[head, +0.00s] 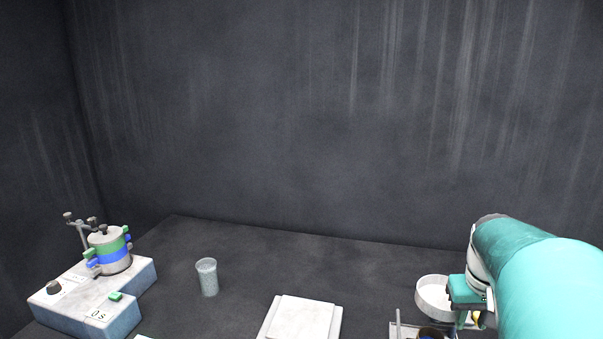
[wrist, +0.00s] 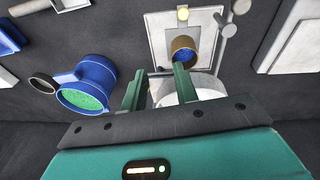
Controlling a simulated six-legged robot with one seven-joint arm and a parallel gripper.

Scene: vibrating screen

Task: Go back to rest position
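My gripper (wrist: 158,70) is open; its two green fingers stand apart in the wrist view with nothing clasped between them. In the head view my gripper (head: 466,312) is low at the right, beside a white round dish (head: 433,300). That dish also shows partly behind the fingers in the wrist view (wrist: 208,92); whether they touch it cannot be told. The vibrating screen machine (head: 90,295) stands at the left, with a stacked white, green and blue sieve drum (head: 110,252) on it.
A clear cup (head: 207,278) and a white flat-topped device (head: 300,318) stand on the dark table. The wrist view shows a blue sieve (wrist: 97,75) holding green material and a brass-coloured cup (wrist: 183,45) on a pale stand. Dark walls enclose the back and left.

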